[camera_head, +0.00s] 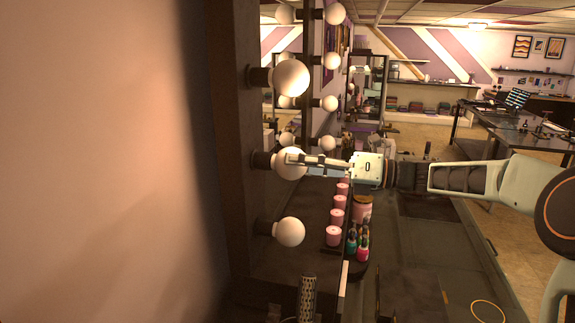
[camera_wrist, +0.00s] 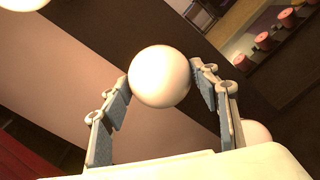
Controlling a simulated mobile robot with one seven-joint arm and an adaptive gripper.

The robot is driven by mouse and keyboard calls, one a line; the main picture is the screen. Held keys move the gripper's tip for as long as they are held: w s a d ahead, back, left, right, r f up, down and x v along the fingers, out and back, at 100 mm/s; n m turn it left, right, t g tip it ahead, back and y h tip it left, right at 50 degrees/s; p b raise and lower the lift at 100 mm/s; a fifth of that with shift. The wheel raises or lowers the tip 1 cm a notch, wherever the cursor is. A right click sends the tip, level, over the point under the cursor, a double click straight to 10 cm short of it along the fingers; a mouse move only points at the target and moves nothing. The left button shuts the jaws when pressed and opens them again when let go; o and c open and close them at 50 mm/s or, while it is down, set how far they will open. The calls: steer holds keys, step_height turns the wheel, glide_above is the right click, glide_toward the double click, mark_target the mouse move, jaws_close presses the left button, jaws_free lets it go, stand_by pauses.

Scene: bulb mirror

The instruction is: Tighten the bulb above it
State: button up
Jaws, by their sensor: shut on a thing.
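A column of round white bulbs in dark sockets runs along the dark mirror frame in the head view. My gripper (camera_head: 294,160) reaches in from the right and is shut on the middle bulb (camera_head: 285,165) of the near column. In the wrist view my gripper (camera_wrist: 160,82) has a finger on each side of this bulb (camera_wrist: 160,76). The bulb's socket (camera_head: 261,160) shows to its left in the head view. Another bulb (camera_head: 291,78) is above the held one, and a lower bulb (camera_head: 289,232) is below it.
Pink candles (camera_head: 337,217) stand in a row on the counter below my arm. Small nail polish bottles (camera_head: 363,250) and a pink jar (camera_head: 362,209) are beside them. A patterned cylinder (camera_head: 308,296) stands at the front. A dark table (camera_head: 515,122) is at the back right.

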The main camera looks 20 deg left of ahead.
steer(key=o, duration=0.9)
steer(key=shift+f+n+b, duration=0.15)
steer(key=shift+n+b, duration=0.4)
steer(key=shift+n, duration=0.05)
steer(key=shift+n+b, duration=1.2)
steer(key=shift+n, duration=0.6)
steer(key=shift+n+b, duration=0.85)
steer(key=shift+n, duration=0.05)
steer(key=shift+n+b, duration=1)
steer(key=shift+n, duration=0.3)
